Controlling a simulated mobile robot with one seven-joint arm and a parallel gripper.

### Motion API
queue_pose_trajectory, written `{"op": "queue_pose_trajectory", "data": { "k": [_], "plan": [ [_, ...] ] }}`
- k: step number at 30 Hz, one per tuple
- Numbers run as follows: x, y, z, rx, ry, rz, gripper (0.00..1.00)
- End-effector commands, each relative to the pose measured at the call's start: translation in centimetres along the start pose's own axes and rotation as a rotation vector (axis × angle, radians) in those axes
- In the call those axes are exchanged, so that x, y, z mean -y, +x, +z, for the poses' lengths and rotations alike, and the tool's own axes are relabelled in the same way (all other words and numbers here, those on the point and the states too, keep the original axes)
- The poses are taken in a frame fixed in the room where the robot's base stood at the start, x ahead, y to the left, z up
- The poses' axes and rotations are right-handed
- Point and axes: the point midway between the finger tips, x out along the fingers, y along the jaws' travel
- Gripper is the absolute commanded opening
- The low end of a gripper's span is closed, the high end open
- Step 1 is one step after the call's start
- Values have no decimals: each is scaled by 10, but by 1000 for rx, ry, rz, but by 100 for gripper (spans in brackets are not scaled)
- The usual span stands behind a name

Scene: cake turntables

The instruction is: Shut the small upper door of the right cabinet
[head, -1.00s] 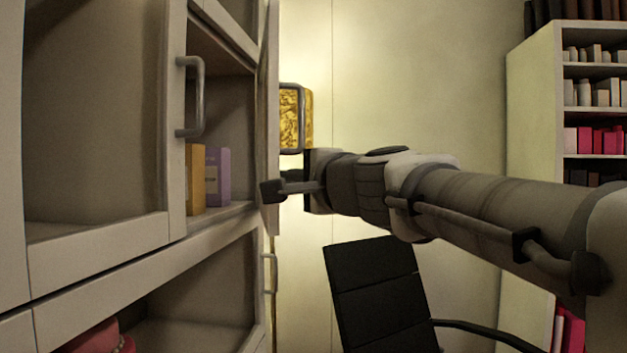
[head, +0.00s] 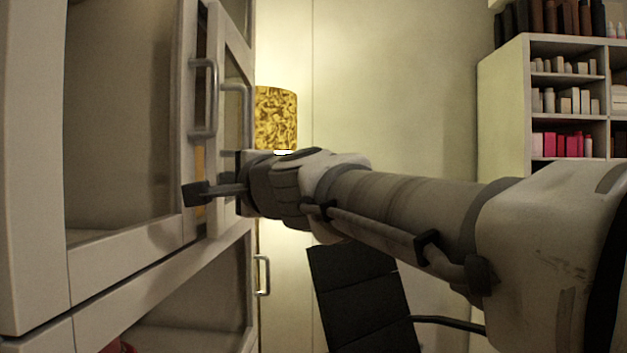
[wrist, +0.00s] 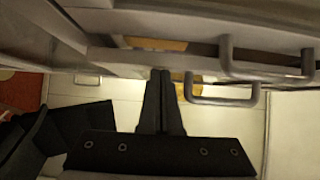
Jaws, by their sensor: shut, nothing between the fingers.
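The small upper door (head: 217,60) of the cabinet, framed and with a grey bar handle (head: 237,95), stands slightly ajar in the head view. A narrow gap on its left shows part of a yellow book (head: 200,165). My gripper (wrist: 166,75) is shut and empty, its fingertips at the outer face of the door frame in the wrist view (wrist: 120,58); I cannot tell if they press on it. Two bar handles show close together right of the fingers in the wrist view.
The neighbouring left door (head: 120,250) with its handle (head: 204,97) looks shut. A lower door handle (head: 262,275) is below. A black chair (head: 355,295) stands under my arm, a gold lamp (head: 275,118) behind, and a bookshelf (head: 505,105) at right.

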Motion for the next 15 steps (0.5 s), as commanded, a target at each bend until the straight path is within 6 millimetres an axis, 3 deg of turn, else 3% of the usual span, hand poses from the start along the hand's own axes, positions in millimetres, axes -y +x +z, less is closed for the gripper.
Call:
{"op": "queue_pose_trajectory", "data": {
  "k": [15],
  "plan": [
    [0,7,15,18,0,0,0]
  ]
}}
